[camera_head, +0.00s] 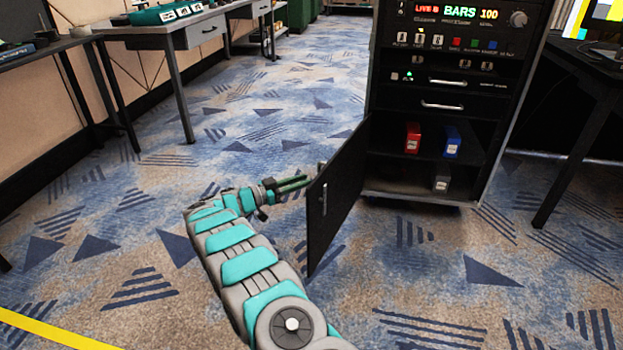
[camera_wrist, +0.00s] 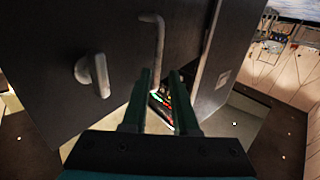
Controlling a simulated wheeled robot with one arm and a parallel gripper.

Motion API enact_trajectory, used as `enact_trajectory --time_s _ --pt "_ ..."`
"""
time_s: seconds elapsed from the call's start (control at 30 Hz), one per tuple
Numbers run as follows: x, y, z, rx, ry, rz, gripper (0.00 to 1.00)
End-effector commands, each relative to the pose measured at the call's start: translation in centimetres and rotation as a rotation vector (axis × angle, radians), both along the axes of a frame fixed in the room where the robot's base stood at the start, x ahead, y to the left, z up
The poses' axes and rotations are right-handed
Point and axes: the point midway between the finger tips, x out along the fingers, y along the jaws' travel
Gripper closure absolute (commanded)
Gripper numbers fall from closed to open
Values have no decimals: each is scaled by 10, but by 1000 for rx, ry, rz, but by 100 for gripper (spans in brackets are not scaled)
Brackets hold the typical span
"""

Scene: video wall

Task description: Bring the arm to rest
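My arm reaches forward across the carpet in the head view, with my gripper (camera_head: 304,183) close to the open black cabinet door (camera_head: 340,198). The wrist view shows my gripper (camera_wrist: 159,78) with its two fingers apart and a visible gap between them. A bent metal handle (camera_wrist: 157,38) and a grey knob (camera_wrist: 93,75) are on dark panels just ahead of the fingers. Nothing is seen held. I cannot tell whether a fingertip touches the door or handle.
The rack (camera_head: 450,95) stands behind the door; its lower compartment holds a red box (camera_head: 412,138), a blue box (camera_head: 452,141) and a grey box (camera_head: 442,180). A desk (camera_head: 190,35) stands back left and a dark table (camera_head: 590,65) right. Carpet left of my arm is clear.

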Motion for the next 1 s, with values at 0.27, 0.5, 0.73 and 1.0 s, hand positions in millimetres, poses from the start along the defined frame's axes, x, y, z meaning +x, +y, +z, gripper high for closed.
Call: enact_trajectory --time_s 0.27,0.5,0.73,1.0 --pt "-6 13 0 -1 0 -2 73" --pt "1 13 7 8 -8 22 73" --pt "53 20 65 80 -69 238 73" --pt "104 47 149 194 -111 592 73"
